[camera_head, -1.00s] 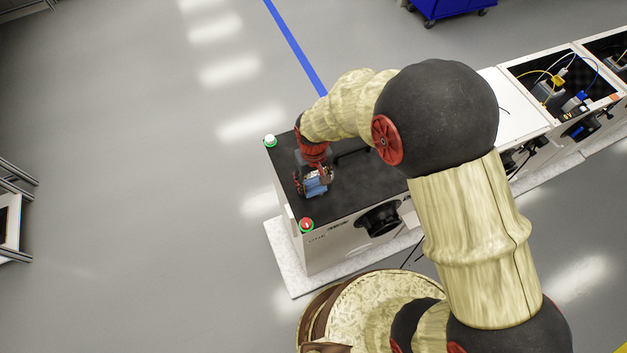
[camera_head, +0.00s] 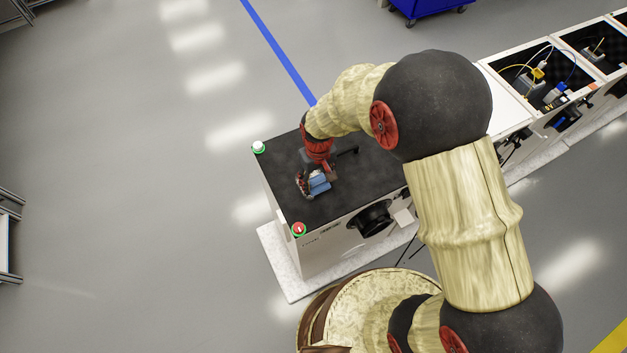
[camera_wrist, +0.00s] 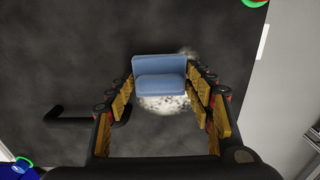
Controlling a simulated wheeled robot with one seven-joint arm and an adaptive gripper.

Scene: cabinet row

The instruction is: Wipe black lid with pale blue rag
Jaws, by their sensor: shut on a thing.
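The black lid (camera_head: 350,188) is the flat dark top of the nearest white cabinet, with faint grey smudges. In the wrist view the lid (camera_wrist: 60,65) fills most of the background. A pale speckled white patch (camera_wrist: 165,104) shows on it beside the rag, with a smaller pale spot near the right fingers. The pale blue rag (camera_head: 319,187) is a folded block over the left part of the lid; it also shows in the wrist view (camera_wrist: 160,68). My gripper (camera_wrist: 161,85) is shut on the rag, fingers on either side. I cannot tell whether the rag touches the lid.
A black handle (camera_wrist: 75,113) stands on the lid close to my gripper. More cabinets with open tops and cables (camera_head: 545,85) continue to the right. Floor at left is clear.

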